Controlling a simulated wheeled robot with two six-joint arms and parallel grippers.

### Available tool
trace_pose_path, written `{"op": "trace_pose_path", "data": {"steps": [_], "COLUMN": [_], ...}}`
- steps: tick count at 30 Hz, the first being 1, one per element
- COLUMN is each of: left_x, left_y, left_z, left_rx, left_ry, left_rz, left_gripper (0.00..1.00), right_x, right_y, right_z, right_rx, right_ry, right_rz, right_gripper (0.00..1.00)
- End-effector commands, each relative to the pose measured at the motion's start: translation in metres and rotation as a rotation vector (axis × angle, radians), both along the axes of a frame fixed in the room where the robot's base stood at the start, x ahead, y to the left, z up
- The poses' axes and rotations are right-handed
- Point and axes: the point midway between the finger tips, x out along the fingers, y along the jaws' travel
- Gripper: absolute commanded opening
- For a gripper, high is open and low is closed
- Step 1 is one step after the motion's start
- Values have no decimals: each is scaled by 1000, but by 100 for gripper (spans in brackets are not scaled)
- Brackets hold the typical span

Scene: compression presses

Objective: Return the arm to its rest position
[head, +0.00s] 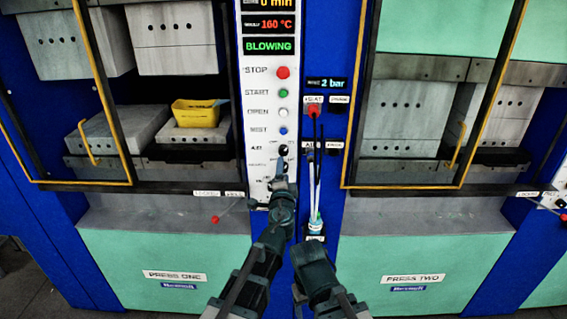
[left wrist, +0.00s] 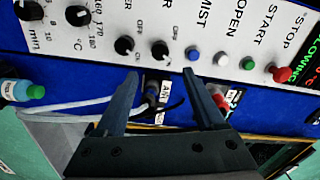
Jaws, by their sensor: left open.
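My left gripper (head: 284,170) is in front of the lower part of the white control panel (head: 265,130), close to its black knobs. In the left wrist view, my left gripper (left wrist: 165,90) has its two fingers apart with nothing held between them. A dark connector with a cable shows beyond the gap. My right arm (head: 315,275) comes in from the bottom, right of the left arm. Its fingers cannot be made out.
Press one (head: 175,277) stands left and press two (head: 415,280) right, with yellow-edged guards. A yellow tray (head: 200,113) sits inside press one. A red-tipped lever (head: 215,219) sticks out left of the panel.

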Motion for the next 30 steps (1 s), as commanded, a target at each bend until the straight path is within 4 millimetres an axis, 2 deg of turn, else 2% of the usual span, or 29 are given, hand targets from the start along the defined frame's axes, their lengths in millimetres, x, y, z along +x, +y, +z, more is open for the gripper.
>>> {"op": "trace_pose_path", "data": {"steps": [1, 6, 15, 17, 20, 23, 24, 27, 30], "left_x": [-14, -30, -30, -30, -32, -41, -48, -76, -112], "left_y": [1, 0, 0, 5, 33, 84, 107, 154, 181], "left_z": [0, 0, 0, -1, -9, -31, -45, -87, -131], "left_rx": [0, 0, -1, -12, -80, -214, -280, -447, -603], "left_ry": [0, 0, 0, 5, 35, 112, 158, 304, 478], "left_rz": [0, -1, 1, 15, 98, 264, 344, 539, 706], "left_gripper": [71, 71, 71, 71, 71, 71, 71, 71, 71], "right_x": [0, 0, 0, 0, 0, 0, 0, 0, 0], "right_y": [0, 0, 0, 0, 0, 0, 0, 0, 0], "right_z": [0, 0, 0, 0, 0, 0, 0, 0, 0], "right_rx": [0, 0, 0, 0, 0, 0, 0, 0, 0], "right_ry": [0, 0, 0, 0, 0, 0, 0, 0, 0], "right_rz": [0, 0, 0, 0, 0, 0, 0, 0, 0], "right_gripper": [71, 71, 71, 71, 71, 71, 71, 71, 71]}}
